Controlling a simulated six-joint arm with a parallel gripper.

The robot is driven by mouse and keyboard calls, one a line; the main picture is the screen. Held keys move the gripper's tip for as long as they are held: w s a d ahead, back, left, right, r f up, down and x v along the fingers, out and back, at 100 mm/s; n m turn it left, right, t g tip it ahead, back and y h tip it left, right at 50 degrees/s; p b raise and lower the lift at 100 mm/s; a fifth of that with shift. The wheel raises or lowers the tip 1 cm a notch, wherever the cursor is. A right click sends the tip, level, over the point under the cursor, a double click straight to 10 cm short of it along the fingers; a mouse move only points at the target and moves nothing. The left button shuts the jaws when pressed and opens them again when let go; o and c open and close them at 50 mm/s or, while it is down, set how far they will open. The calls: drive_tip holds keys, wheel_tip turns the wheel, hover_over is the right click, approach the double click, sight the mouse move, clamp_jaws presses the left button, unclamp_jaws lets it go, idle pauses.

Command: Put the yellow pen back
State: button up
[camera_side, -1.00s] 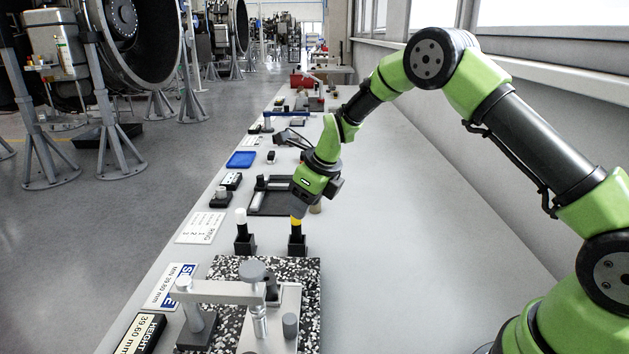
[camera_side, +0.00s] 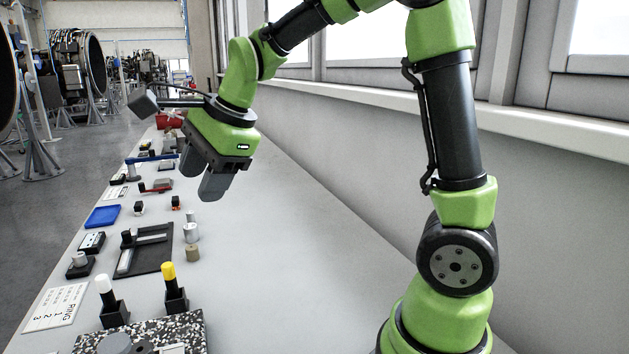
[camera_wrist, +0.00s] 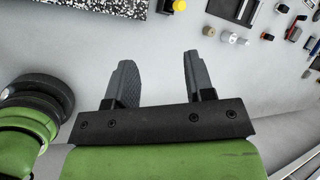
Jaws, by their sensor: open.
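The yellow pen (camera_side: 168,272) stands upright in a black square holder (camera_side: 177,299), its yellow end up, in the side view. It also shows in the wrist view as a yellow top (camera_wrist: 179,5) near the upper edge. My gripper (camera_side: 215,186) is open and empty, raised above the table behind the pen and clear of it. In the wrist view the two grey fingers (camera_wrist: 156,75) stand apart with only bare table between them.
A white-topped pen (camera_side: 104,284) stands in a second black holder (camera_side: 115,314) to the left. A speckled plate (camera_side: 190,327) lies in front. A black tray (camera_side: 145,250), small cylinders (camera_side: 191,232) and a blue tray (camera_side: 102,216) lie behind. The table's right side is clear.

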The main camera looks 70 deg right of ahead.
drive_tip(key=s+a+r+n+t, duration=0.1)
drive_tip(key=s+n, duration=0.7)
drive_tip(key=s, duration=0.1)
drive_tip(key=s+a+r+n, duration=0.1)
drive_tip(key=s+n, duration=0.8)
drive_tip(key=shift+a+r+n+t, duration=0.2)
drive_tip(key=shift+r+n+t, duration=0.1)
drive_tip(key=shift+t, duration=0.1)
drive_tip(key=shift+s, duration=0.1)
